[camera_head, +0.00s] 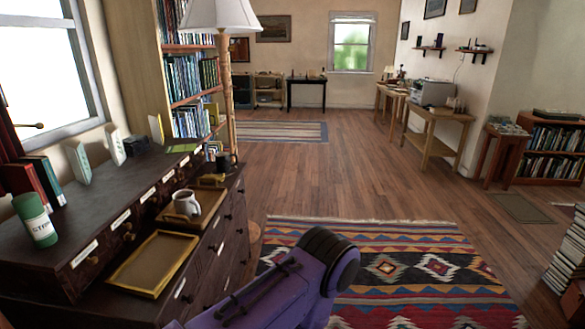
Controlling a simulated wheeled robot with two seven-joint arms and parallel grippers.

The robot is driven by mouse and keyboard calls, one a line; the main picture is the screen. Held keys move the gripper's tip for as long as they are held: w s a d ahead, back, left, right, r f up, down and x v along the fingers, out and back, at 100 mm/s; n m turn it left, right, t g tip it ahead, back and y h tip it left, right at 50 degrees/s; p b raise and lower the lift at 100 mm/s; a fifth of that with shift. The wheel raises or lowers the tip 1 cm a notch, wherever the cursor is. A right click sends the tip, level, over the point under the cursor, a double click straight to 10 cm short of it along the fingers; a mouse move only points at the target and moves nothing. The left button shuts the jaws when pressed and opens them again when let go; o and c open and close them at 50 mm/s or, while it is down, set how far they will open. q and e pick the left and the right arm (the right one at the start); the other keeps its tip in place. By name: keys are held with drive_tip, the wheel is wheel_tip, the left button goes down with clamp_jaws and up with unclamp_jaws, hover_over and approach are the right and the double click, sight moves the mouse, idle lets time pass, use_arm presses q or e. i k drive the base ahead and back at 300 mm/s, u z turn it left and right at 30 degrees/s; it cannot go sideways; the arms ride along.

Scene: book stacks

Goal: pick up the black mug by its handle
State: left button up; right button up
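The black mug (226,162) stands upright at the far end of the lower front ledge of the dark wooden cabinet (150,177). It is small and dark in this view, and I cannot make out clearly which way its handle points. A white mug (186,204) stands nearer on the same ledge, on a brown tray. Neither of my grippers is in view. A purple arm link of mine with a black joint shows at the bottom middle, well short of the black mug.
A gold-rimmed tray (179,237) lies at the ledge's near end. A green cylinder (35,220) and books (43,183) stand on the cabinet's upper top. A floor lamp (228,90) rises behind the black mug. Right of the cabinet, the wooden floor and patterned rug (405,268) are open.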

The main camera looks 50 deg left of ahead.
sight(222, 159)
drive_tip(key=z, duration=0.5)
drive_tip(key=i, duration=0.35)
drive_tip(key=u, duration=0.65)
drive_tip(key=i, duration=3)
drive_tip(key=u, duration=0.95)
drive_tip(key=i, duration=2.05)
drive_tip(key=u, duration=1.9)
drive_tip(key=i, duration=1.15)
drive_tip(key=u, duration=1.65)
drive_tip(key=i, duration=1.2)
drive_tip(key=u, duration=0.4)
